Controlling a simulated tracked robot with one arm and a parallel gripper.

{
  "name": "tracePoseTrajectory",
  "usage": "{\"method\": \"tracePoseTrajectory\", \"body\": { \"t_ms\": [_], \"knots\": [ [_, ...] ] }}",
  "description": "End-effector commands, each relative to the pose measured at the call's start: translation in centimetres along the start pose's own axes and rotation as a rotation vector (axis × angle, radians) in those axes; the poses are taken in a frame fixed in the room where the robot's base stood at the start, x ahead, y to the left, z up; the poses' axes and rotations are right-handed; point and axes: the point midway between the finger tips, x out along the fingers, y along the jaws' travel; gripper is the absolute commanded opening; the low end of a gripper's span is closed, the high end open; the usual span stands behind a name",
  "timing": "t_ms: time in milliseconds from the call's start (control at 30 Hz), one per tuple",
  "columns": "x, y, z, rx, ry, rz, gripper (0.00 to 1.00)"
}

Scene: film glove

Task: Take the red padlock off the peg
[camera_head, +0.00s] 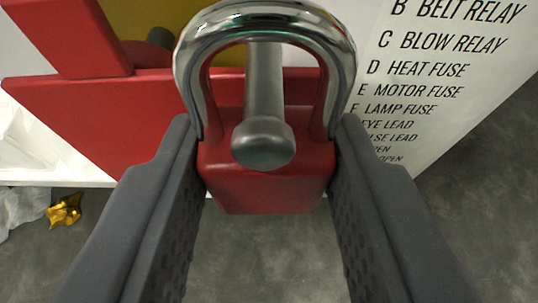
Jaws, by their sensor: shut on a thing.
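The red padlock (266,193) is in the middle of the camera view, with its silver shackle (265,16) upward. A grey peg (263,145) with a rounded end points toward me through the shackle opening, so the shackle is around the peg. My gripper (266,190) has its two dark fingers on the left and right sides of the padlock body, shut on it. The back of the padlock and the peg's root are hidden.
A red panel or lever part (90,115) stands behind at left, by a yellow surface (205,15). A white board with printed labels (420,75) is at right. Grey floor (265,265) lies below, with a crumpled gold wrapper (65,211) and clear plastic at left.

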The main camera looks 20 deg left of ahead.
Motion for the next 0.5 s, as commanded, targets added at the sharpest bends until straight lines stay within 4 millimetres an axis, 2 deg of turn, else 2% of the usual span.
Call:
{"method": "tracePoseTrajectory", "body": {
  "t_ms": [500],
  "knots": [
    [-2.1, 0.0, 0.8, 0.001, -0.003, 0.001, 0.05]
  ]
}}
